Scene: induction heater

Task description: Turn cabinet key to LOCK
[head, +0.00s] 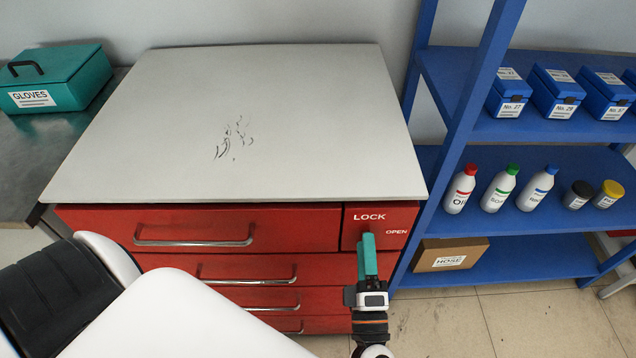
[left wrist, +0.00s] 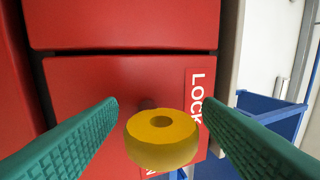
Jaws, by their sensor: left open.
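The red cabinet (head: 100,218) has a small panel at its upper right with white LOCK (head: 369,217) and OPEN (head: 396,232) labels. My left gripper (head: 367,240) is in front of this panel, its teal fingers pointing at it. In the left wrist view, the yellow key (left wrist: 160,148) has a round head with a hole and sits in front of the red panel (left wrist: 90,85). The open fingers of my left gripper (left wrist: 161,108) stand on either side of the key head, with gaps visible. The key is hidden behind the gripper in the head view. My right gripper is not in view.
Drawers with metal handles (head: 195,241) lie left of the lock panel. A blue shelf (head: 540,140) with boxes and bottles stands close on the right. The grey cabinet top (head: 310,110) is clear except for dark scribbles. A teal GLOVES box (head: 55,78) is at far left.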

